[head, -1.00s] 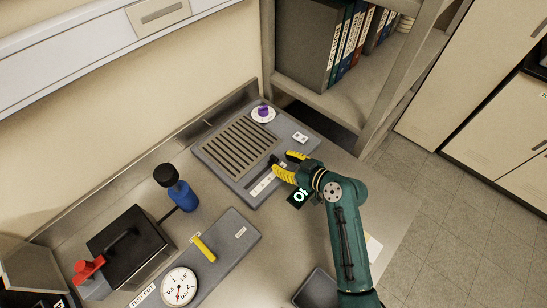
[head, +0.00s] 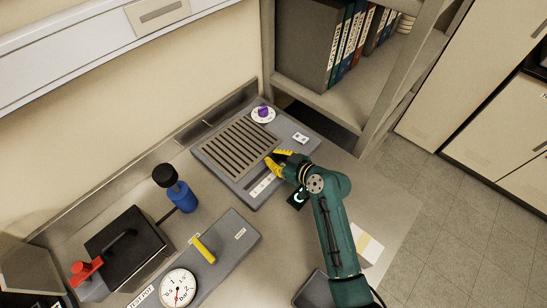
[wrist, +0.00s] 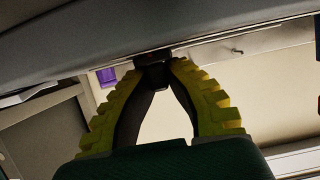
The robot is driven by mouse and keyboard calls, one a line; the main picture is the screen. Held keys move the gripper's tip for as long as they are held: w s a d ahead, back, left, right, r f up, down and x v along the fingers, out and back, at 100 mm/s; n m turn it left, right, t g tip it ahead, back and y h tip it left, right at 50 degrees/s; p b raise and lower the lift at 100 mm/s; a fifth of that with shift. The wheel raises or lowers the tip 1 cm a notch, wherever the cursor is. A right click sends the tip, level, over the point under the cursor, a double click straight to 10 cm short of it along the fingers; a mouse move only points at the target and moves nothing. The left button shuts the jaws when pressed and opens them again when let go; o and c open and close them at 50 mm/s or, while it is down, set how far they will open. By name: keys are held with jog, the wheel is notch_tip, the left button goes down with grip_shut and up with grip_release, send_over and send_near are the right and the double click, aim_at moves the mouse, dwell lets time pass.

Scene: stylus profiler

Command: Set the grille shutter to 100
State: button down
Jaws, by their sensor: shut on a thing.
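The grey grille unit (head: 232,177) lies on the bench with dark slats (head: 237,147) on top. A slot with a pale scale strip (head: 262,186) runs along its front side. My gripper (head: 277,162) is at this slot, its yellow fingers shut on a small dark slider knob (wrist: 154,60). In the wrist view the knob sits between the fingertips, against the panel. In the head view the fingers hide the knob. A small dark display (head: 296,200) with a lit character is partly covered by my arm; its full reading cannot be told.
A purple knob on a white dial (head: 263,113) and a small white switch plate (head: 300,138) sit on the same unit. A blue bottle-like object (head: 181,193), a yellow lever (head: 203,249) and a pressure gauge (head: 178,288) stand to the left. A shelf (head: 365,80) rises behind.

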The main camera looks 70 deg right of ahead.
jog(key=shift+s+d+f+b, duration=0.15)
jog(key=shift+d+f+b, duration=0.2)
jog(key=shift+b, duration=0.4)
jog(key=shift+r, duration=0.2)
jog(key=c, duration=1)
grip_release()
jog(key=shift+d, duration=0.15)
jog(key=shift+c, duration=0.2)
jog(key=shift+s+r, duration=0.1)
jog(key=shift+r, duration=0.05)
jog(key=v, duration=1.2)
